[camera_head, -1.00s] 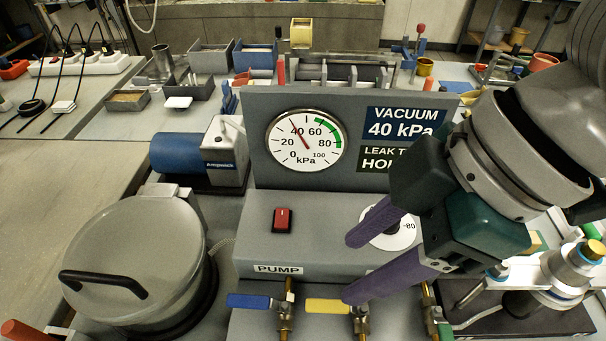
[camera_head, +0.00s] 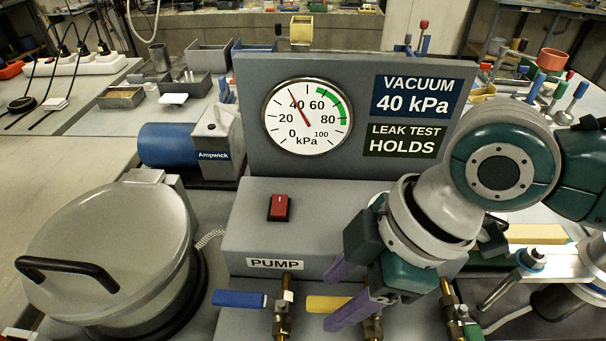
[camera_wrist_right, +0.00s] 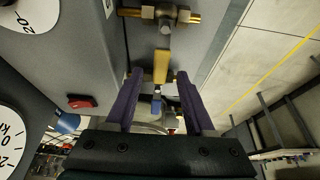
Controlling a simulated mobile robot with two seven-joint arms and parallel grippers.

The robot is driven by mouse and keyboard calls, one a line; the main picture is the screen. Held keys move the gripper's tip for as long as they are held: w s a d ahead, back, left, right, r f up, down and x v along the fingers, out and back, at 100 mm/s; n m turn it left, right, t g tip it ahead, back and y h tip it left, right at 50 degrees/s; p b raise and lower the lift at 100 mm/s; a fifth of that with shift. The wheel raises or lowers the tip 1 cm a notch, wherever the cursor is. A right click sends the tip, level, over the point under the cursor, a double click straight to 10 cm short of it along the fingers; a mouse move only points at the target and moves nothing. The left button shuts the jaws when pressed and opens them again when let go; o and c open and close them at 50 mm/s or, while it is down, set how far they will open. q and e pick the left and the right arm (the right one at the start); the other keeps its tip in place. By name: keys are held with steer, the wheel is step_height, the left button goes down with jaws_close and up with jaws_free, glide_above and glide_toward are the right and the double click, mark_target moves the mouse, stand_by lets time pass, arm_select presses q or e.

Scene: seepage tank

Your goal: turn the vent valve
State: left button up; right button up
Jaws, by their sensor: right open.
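A row of valves runs along the front of the grey pump panel (camera_head: 240,330). One has a blue lever (camera_head: 240,299), one a yellow lever (camera_head: 325,304), and a green-handled one (camera_head: 472,331) is at the right. No label shows which is the vent valve. My right gripper (camera_head: 329,300) is open, its purple fingers above and below the yellow lever's free end in the head view. In the right wrist view the yellow lever (camera_wrist_right: 161,66) lies between the two fingertips, apart from both; the blue lever (camera_wrist_right: 157,90) shows beyond it. My left gripper is not in view.
The gauge (camera_head: 305,116) needle points near 40 kPa. The panel's signs read VACUUM 40 kPa (camera_head: 417,97) and LEAK TEST HOLDS (camera_head: 402,140). A red switch (camera_head: 279,207) sits above the PUMP label. A lidded round tank (camera_head: 110,250) stands at left, a blue motor (camera_head: 168,145) behind it.

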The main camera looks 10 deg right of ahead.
steer(key=shift+a+f, duration=0.1)
steer(key=shift+f, duration=0.1)
steer(key=shift+c, duration=0.3)
jaws_close()
stand_by(1.0)
